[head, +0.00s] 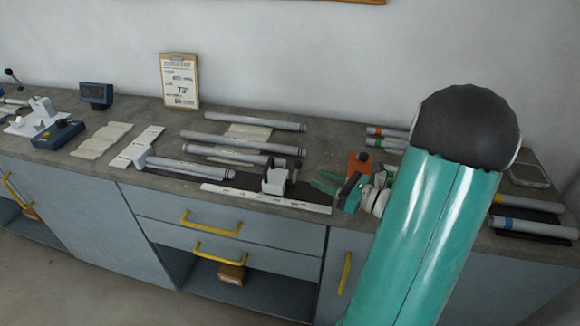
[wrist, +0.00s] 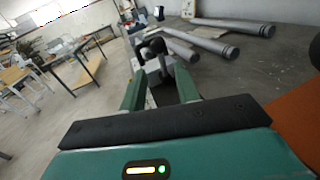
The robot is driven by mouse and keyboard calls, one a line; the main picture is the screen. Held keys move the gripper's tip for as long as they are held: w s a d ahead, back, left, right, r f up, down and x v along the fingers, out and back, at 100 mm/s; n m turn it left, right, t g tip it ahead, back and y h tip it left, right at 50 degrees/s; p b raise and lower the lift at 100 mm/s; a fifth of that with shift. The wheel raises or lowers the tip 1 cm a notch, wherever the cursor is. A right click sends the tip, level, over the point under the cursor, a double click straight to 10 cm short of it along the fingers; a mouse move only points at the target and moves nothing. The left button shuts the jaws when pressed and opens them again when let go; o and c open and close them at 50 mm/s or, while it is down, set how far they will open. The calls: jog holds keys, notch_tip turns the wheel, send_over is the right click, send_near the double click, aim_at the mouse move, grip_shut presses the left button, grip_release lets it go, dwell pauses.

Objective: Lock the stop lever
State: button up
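The stop (head: 275,180) is a pale grey block behind the white ruled strip on the bench. Its lever has a black knob (head: 296,167) at the block's right side.
Grey tubes (head: 240,144) lie behind the stop, and another tube (head: 190,166) lies left of it. The white ruled strip (head: 265,199) runs along the bench's front edge. A clipboard (head: 180,82) leans on the wall.

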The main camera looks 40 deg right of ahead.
jog(key=x, duration=1)
jog(key=shift+w+a, duration=0.1)
jog(key=shift+w, duration=0.15)
grip_shut()
